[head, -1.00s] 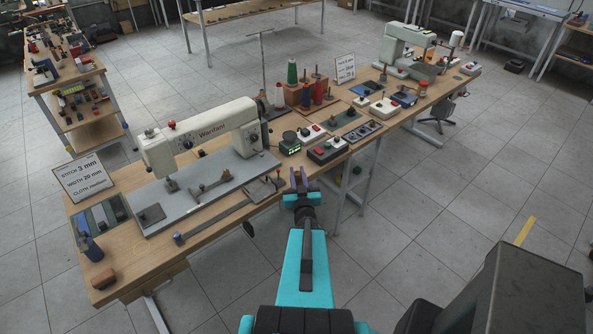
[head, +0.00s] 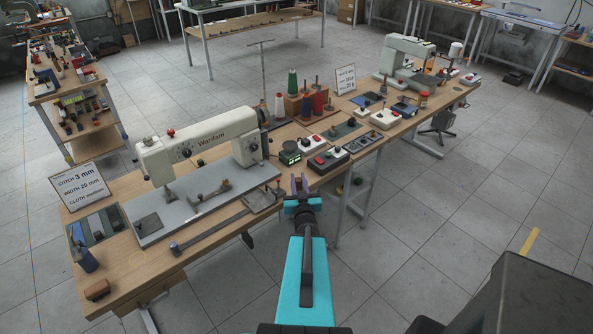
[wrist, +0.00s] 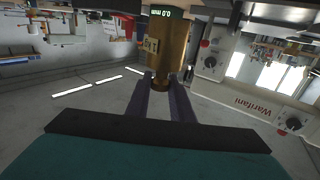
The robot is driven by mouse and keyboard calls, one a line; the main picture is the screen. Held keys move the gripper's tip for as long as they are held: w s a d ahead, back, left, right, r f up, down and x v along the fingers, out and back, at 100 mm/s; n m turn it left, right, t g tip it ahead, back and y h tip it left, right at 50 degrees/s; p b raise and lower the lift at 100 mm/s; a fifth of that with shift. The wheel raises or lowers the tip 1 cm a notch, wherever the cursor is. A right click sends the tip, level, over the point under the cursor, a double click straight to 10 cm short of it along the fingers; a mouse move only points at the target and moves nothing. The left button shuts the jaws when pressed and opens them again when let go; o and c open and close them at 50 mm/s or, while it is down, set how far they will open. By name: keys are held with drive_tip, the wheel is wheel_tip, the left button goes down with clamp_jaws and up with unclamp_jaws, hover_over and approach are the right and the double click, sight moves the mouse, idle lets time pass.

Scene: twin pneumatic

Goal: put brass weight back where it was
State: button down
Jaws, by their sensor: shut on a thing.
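My gripper (head: 300,182) is at the front edge of the long workbench (head: 215,220), to the right of the white sewing machine (head: 212,140). In the wrist view, its purple fingers (wrist: 166,82) are shut on the brass weight (wrist: 160,48), a brass-coloured cylinder with a small marked label. The weight is too small and hidden to make out in the head view. A small dark box with a green display (head: 289,152) stands on the bench beyond the gripper. A display reading about 0.0 mm (wrist: 160,13) shows behind the weight in the wrist view.

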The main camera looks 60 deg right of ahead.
drive_tip(key=shift+b+x, duration=1.65)
drive_tip(key=shift+b, duration=1.5)
drive_tip(key=b+x, duration=0.3)
drive_tip(key=shift+s+d+f, duration=0.1)
drive_tip(key=shift+f, duration=0.2)
drive_tip(key=w+d+b, duration=0.1)
drive_tip(key=b, duration=0.4)
drive_tip(key=shift+f+b, duration=0.15)
drive_tip(key=shift+b, duration=0.2)
drive_tip(key=d+b, duration=0.1)
drive_tip(key=b, duration=0.5)
drive_tip(key=shift+w, duration=0.1)
drive_tip(key=shift+b+x, duration=0.5)
drive_tip(key=shift+x, duration=2.2)
drive_tip(key=shift+d+f, duration=0.1)
drive_tip(key=shift+f, duration=0.15)
drive_tip(key=shift+f+b, duration=1.65)
drive_tip(key=shift+b, duration=0.5)
